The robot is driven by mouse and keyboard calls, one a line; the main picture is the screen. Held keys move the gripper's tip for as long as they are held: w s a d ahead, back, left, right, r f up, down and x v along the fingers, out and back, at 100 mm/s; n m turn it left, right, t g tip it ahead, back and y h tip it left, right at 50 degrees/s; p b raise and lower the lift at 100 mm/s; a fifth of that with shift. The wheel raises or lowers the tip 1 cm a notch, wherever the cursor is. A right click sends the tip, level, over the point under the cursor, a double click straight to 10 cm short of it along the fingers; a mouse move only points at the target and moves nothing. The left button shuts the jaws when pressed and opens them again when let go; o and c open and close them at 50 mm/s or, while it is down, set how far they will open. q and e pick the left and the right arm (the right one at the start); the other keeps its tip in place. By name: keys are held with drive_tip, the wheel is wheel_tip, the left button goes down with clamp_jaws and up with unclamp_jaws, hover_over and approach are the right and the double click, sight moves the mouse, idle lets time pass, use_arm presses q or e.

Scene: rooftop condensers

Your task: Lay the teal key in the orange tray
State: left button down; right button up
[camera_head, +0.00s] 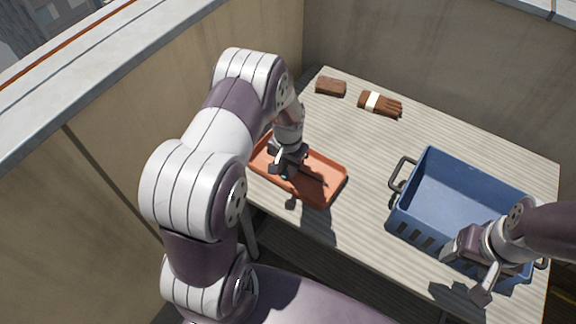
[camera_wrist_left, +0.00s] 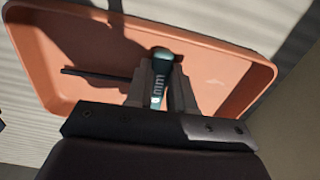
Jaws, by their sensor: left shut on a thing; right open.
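The orange tray (camera_head: 325,192) lies on the table at its left side; it fills much of the left wrist view (camera_wrist_left: 225,75). My left gripper (camera_head: 284,172) is over the tray and shut on the teal key (camera_wrist_left: 157,90). In the left wrist view the key sits between the fingers (camera_wrist_left: 160,88), inside the tray's outline. In the head view only a small bit of teal shows at the fingertips. I cannot tell whether the key touches the tray floor. My right gripper (camera_head: 467,268) is open at the front right, over the near side of the blue crate.
A blue crate (camera_head: 410,225) with dark handles stands on the right of the slatted table (camera_head: 350,140). A brown block (camera_head: 331,87) and a brown glove with a white band (camera_head: 380,103) lie at the back. The table's middle is clear. Walls (camera_head: 440,65) rise behind and left.

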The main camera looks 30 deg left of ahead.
use_arm(q)
drive_tip(key=c, duration=1)
unclamp_jaws()
wheel_tip(320, 180, up, 12)
drive_tip(key=r, duration=0.1)
drive_tip(key=shift+n+t, duration=0.3)
drive_tip(key=shift+t, duration=0.4)
drive_tip(key=s+d+r, duration=0.1)
drive_tip(key=s+d, duration=0.1)
drive_tip(key=s, duration=0.2)
drive_tip(key=s+d+r, duration=0.1)
drive_tip(key=s+d, duration=0.1)
drive_tip(key=s, duration=0.3)
drive_tip(key=s+d+r, duration=0.2)
drive_tip(key=s, duration=0.2)
drive_tip(key=shift+s+d+p, duration=0.2)
drive_tip(key=shift+d+p, duration=0.15)
drive_tip(key=shift+d, duration=0.05)
